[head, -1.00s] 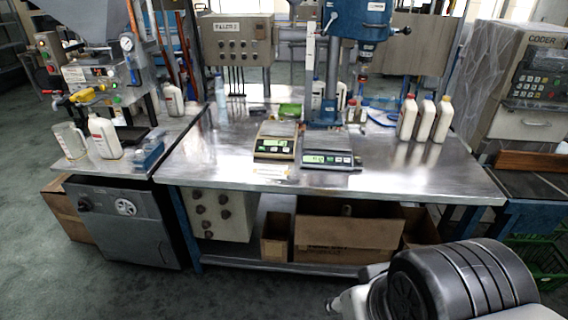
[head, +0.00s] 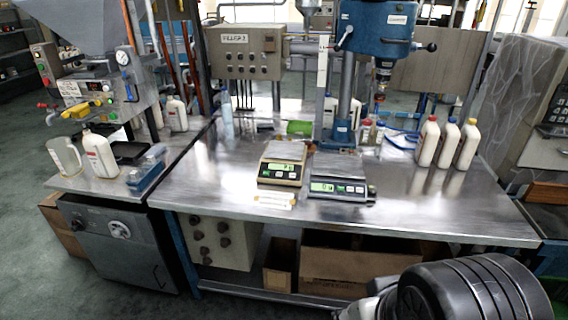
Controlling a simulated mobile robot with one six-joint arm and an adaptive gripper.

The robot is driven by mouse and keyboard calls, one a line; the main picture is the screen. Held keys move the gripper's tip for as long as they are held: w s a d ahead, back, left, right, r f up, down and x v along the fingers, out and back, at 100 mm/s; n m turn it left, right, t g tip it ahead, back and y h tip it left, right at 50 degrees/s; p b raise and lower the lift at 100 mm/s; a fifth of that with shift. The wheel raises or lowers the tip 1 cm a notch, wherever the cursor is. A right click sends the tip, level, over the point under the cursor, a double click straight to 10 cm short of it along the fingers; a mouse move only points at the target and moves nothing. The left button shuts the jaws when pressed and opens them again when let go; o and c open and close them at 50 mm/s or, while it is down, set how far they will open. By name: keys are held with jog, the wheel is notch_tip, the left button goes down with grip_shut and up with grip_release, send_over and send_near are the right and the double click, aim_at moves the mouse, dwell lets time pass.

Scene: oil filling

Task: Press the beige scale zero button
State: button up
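The beige scale (head: 281,163) stands on the steel table, left of a dark grey scale (head: 342,178). Its front panel faces me, with a lit green display and a row of small buttons; their labels are too small to read. A pale strip (head: 273,197) lies on the table in front of it. Part of my own arm shows at the bottom right, well apart from the scale. My gripper's fingers are not in view.
Bottles with red, blue and yellow caps (head: 448,144) stand at the right of the steel table (head: 430,220). A blue press (head: 340,100) rises behind the scales. A side table (head: 90,184) at left holds a jug and bottle.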

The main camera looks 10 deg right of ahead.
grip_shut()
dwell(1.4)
